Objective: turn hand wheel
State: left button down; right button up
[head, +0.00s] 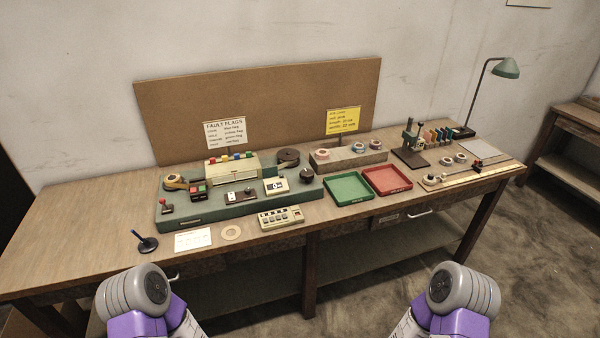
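A long green winding machine (290,199) sits on the wooden workbench (90,210). At its right end is a small dark round part (307,174) that looks like the hand wheel, but it is too small to be sure. A dark brown reel (288,157) stands behind it, and a yellowish tape roll (173,181) is at the machine's left end. A red-topped lever (164,205) is at the front left. Neither gripper is in view; only parts of my two arms show at the bottom edge, apart from the bench.
A green tray (347,188) and a red tray (387,179) lie right of the machine. A keypad box (281,218), a pale ring (231,232) and a blue pen in a dark stand (146,243) are along the front. The bench's far left is clear.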

aim_at(306, 174)
jog(key=u, duration=0.45)
jog(key=i, duration=1.15)
jog(key=u, duration=0.05)
